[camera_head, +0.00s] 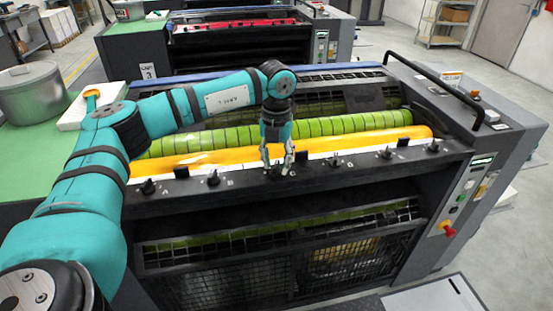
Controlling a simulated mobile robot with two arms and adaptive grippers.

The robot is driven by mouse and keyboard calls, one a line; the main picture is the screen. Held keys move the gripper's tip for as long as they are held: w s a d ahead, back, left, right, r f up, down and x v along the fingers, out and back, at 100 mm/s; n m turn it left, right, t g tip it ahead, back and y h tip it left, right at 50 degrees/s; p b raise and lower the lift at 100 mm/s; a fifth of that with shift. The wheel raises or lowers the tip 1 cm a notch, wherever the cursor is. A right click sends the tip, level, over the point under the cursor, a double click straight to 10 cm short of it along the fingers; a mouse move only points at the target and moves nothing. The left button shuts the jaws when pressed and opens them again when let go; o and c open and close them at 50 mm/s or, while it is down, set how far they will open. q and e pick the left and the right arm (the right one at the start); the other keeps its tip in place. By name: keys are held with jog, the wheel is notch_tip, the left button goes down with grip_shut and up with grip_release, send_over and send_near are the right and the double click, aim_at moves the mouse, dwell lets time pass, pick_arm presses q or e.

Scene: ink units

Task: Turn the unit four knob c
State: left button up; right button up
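The near ink unit (460,170) is a dark grey press with yellow-green and orange rollers. A row of small black knobs runs along its front ledge, with white letters that are hard to read. The knob at the middle left of the row, which appears to be knob c (277,173), is partly hidden by my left gripper. My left gripper (277,166) points down over it, with two grey fingers visibly apart on either side of the knob. I cannot tell whether they touch it. My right gripper is not in view.
Neighbouring knobs stand left (213,180) and right (333,160) on the ledge. A black guard rail (435,85) and a control panel with a red button (449,232) are at the right. Another unit with a red roller (235,25), labelled 3, stands behind. A metal pot (30,92) is at the left.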

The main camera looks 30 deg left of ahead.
pick_arm(q)
jog(key=shift+c, duration=0.3)
grip_shut()
jog(key=shift+n, duration=0.3)
jog(key=n, duration=0.4)
jog(key=shift+n, duration=0.3)
jog(key=shift+a+n, duration=0.1)
jog(key=shift+n, duration=2.2)
jog(key=shift+o, duration=0.3)
grip_release()
jog(key=shift+s, duration=0.1)
